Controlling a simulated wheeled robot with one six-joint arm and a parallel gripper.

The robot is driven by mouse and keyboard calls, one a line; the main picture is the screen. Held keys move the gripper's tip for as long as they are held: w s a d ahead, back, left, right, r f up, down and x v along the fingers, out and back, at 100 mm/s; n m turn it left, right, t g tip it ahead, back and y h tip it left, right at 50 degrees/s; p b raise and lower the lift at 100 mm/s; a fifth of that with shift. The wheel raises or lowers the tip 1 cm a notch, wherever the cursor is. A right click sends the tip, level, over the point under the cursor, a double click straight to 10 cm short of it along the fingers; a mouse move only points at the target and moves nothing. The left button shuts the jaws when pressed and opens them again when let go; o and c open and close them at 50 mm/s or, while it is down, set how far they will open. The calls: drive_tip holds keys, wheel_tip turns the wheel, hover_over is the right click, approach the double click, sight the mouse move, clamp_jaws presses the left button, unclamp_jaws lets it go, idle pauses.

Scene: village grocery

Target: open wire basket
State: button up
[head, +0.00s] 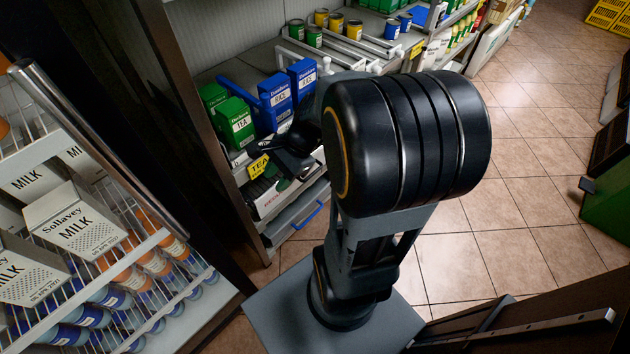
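A grey pull-out front (287,226) with a blue handle (307,215) sits low in the shelf unit, below the tea and rice boxes. It may be the wire basket; I see no clear wire mesh on it, and how far it stands out is unclear. My gripper (290,146) is a dark shape in front of the lower shelf edge, above and slightly left of the blue handle and apart from it. My thick black arm link hides part of it, and its fingertips are hard to make out. I see nothing clearly held.
A milk fridge (95,225) with wire shelves and a metal door bar stands at the left. Green tea boxes (236,122) and blue rice boxes (276,100) stand on the shelf. Tiled floor (540,200) is clear right of my arm. A dark wooden edge (570,310) is at bottom right.

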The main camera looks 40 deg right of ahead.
drive_tip(key=w+d+f+m+t+y+b, duration=0.2)
drive_tip(key=d+f+m+b, duration=0.1)
drive_tip(key=f+m, duration=0.3)
drive_tip(key=w+d+f+m+t+y+b, duration=0.1)
drive_tip(key=d+f+m+t+b, duration=0.15)
drive_tip(key=f+m, duration=0.35)
drive_tip(key=m+t+h+b, duration=0.6)
drive_tip(key=m+t+b, duration=0.35)
drive_tip(key=m, duration=1.35)
approach(315, 171)
drive_tip(key=shift+h, duration=0.3)
drive_tip(key=b+x, duration=0.1)
drive_tip(key=x, duration=0.2)
drive_tip(key=b+x, duration=0.1)
drive_tip(key=x, duration=0.2)
drive_tip(key=b+x, duration=0.1)
drive_tip(key=x, duration=0.3)
drive_tip(key=shift+a+f, duration=0.1)
drive_tip(key=shift+f, duration=0.2)
clamp_jaws()
